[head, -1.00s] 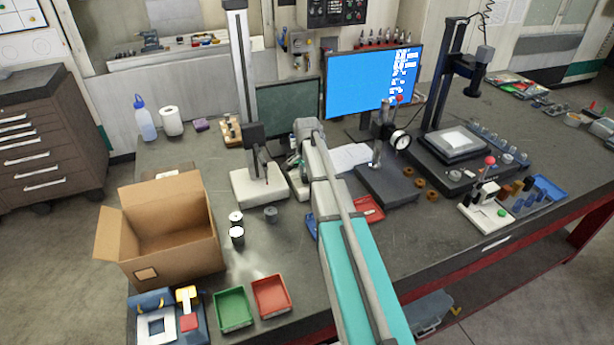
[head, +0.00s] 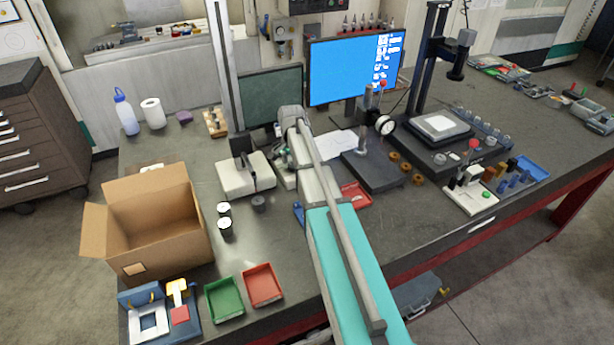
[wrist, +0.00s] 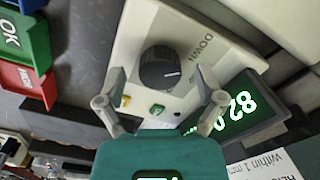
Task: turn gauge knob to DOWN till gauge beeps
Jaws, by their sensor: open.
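The gauge knob (wrist: 160,67) is a round black dial on a pale panel (wrist: 140,35) in the wrist view. Its white mark points right, below the word DOWN. A lit green display (wrist: 235,108) beside it reads about 82; its last digits are partly covered. My gripper (wrist: 160,98) is open, its fingertips apart and to either side, a little below the knob in the picture. I cannot tell whether they touch the panel. In the head view a tall-column gauge (head: 244,178) with a white base stands left of my arm; my gripper is hidden there.
Small yellow and green buttons (wrist: 156,109) sit below the knob. Green OK bin (wrist: 22,35) and a red bin (wrist: 25,85) show at left. In the head view, a cardboard box (head: 150,225), black-and-white cylinders (head: 225,228) and a monitor (head: 350,70) stand on the bench.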

